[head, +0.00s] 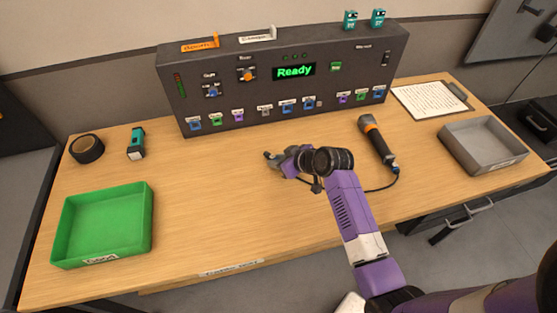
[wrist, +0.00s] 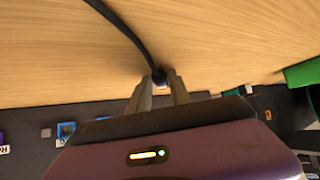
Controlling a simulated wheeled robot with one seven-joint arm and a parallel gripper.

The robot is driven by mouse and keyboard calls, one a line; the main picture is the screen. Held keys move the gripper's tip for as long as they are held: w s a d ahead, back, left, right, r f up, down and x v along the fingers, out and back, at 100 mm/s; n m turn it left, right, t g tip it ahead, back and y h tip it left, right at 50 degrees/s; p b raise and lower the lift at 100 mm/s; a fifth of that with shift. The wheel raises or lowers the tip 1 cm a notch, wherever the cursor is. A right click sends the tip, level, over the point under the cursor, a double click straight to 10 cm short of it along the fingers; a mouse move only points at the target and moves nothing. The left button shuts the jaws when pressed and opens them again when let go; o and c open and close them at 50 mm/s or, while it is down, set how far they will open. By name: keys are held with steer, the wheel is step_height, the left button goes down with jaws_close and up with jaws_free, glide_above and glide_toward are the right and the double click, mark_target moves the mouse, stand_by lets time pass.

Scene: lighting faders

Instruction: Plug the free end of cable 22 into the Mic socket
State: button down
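My gripper (head: 271,157) is low over the middle of the desk, in front of the console. In the wrist view its two fingers (wrist: 161,82) close on the dark end of a black cable (wrist: 128,32), with no clear gap beside it. The cable (head: 381,188) also shows in the head view, running from the foot of a microphone (head: 376,140) and passing behind my arm. No number is readable on it. A row of small coloured sockets (head: 288,106) lines the console's lower front, apart from my gripper. Their labels are too small to tell which is Mic.
The console (head: 228,112) stands at the back; its display (head: 294,71) reads "Ready". A green tray (head: 103,225), black tape roll (head: 87,149) and teal device (head: 136,142) are left. A grey tray (head: 483,145) and clipboard (head: 430,99) are right. Desk between gripper and console is clear.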

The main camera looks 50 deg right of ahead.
steer(key=shift+r+p, duration=2.2)
steer(key=shift+r, duration=0.4)
steer(key=shift+s+f, duration=0.1)
steer(key=shift+f, duration=0.05)
